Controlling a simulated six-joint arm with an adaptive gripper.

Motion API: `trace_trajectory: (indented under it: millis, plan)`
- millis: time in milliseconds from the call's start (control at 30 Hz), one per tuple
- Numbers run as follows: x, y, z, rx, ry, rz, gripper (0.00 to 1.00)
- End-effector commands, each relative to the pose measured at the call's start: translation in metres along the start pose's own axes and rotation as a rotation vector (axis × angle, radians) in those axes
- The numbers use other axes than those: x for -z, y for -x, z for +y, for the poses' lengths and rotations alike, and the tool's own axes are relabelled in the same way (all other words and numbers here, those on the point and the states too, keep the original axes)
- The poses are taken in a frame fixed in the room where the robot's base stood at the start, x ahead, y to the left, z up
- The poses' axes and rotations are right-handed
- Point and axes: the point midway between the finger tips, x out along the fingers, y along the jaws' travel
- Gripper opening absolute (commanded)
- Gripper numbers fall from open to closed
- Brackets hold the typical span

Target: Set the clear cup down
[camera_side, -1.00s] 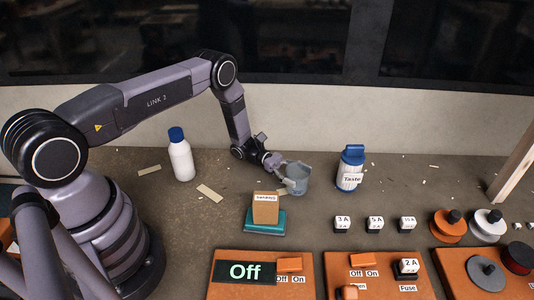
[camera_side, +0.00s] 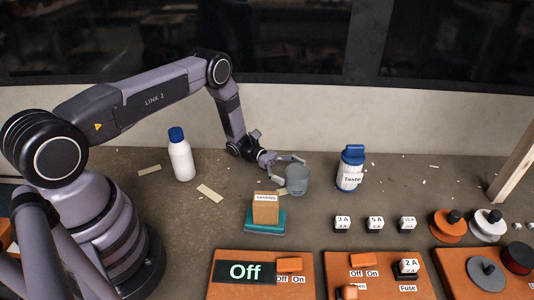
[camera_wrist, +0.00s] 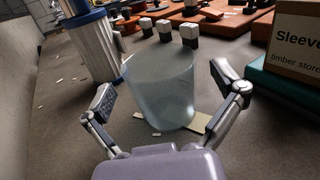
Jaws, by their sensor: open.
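The clear cup (camera_side: 298,180) stands upright on the grey bench, between the small cardboard box and the blue-lidded container. It also shows in the wrist view (camera_wrist: 163,88), see-through and grey-blue. My gripper (camera_side: 290,174) is open just to the left of the cup in the side view. In the wrist view my gripper's fingers (camera_wrist: 163,98) are spread wide, one on each side of the cup, with a visible gap to the cup's wall. Nothing is held.
A cardboard box (camera_side: 265,210) on a teal base (camera_side: 265,229) stands close in front. A blue-lidded container (camera_side: 350,170) stands right of the cup, a white bottle (camera_side: 182,160) to the left. Orange panels (camera_side: 235,284) and small labelled blocks (camera_side: 375,224) lie in front.

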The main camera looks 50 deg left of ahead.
Motion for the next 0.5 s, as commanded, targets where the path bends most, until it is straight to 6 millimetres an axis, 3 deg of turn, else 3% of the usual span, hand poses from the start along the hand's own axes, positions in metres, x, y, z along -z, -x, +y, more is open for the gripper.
trace_trajectory:
  millis: [300, 500]
  plan:
    - [0.001, 0.071, 0.0, -0.004, 0.0, 0.0, 0.94]
    - [0.0, 0.096, 0.0, -0.001, -0.001, -0.001, 0.94]
